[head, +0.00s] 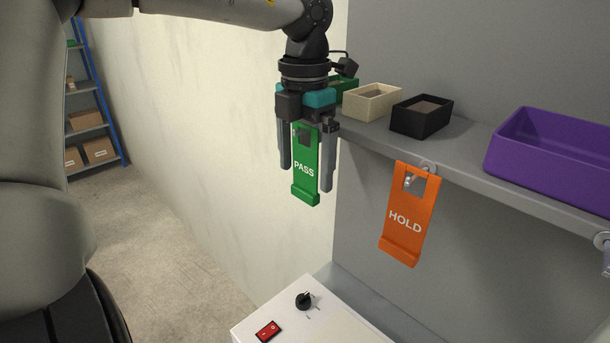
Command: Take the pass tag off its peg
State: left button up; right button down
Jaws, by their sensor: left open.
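The pass tag (305,170) is a green plate with white "PASS" lettering, a square hole near its top and a lip at its bottom. It hangs at the left end of the grey shelf. Its peg is hidden behind my left gripper. My left gripper (306,180) points down and is open, with one finger on each side of the tag. Gaps show between the fingers and the tag's edges, but I cannot tell the depth between them. My right gripper is not in view.
An orange HOLD tag (405,225) hangs on a peg to the right. Green, cream (372,102), black (421,117) and purple (553,158) bins stand on the shelf (462,165). A white box (325,322) with a knob and red switch is below. A pale wall is at left.

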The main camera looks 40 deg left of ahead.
pick_arm(q)
jog(key=c, duration=1.4)
jog(key=shift+r, duration=0.1)
jog(key=shift+r, duration=0.55)
jog(key=shift+s+a+r+b, duration=0.2)
jog(key=shift+s+b, duration=0.8)
jog(key=shift+s, duration=2)
jog(key=shift+s+a+f+b, duration=0.25)
jog(key=shift+s+b, duration=0.7)
jog(key=shift+s, duration=2)
jog(key=shift+s+a+r+b, duration=0.25)
jog(key=shift+s+b, duration=0.75)
jog(key=shift+s, duration=2)
jog(key=shift+s+f, duration=0.1)
